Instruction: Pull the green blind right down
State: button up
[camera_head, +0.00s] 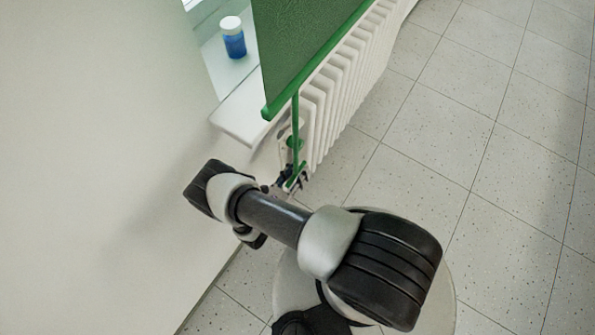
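The green blind (302,40) hangs in front of the window, at the top middle. Its green bottom bar (318,63) is level with the upper part of the radiator. A green pull (295,122) hangs from the near end of the bar. My gripper (294,181) is small and partly hidden behind my arm, at the lower end of the pull. Its dark fingers are close around or beside the green end piece. I cannot tell whether they are shut on it.
A blue jar with a white lid (234,42) stands on the window sill (243,112). A plain wall (90,150) is close on the left. The tiled floor (455,130) on the right is clear.

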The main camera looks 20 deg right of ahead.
jog(key=shift+c, duration=0.3)
grip_shut()
jog(key=shift+w, duration=0.1)
dwell(0.4)
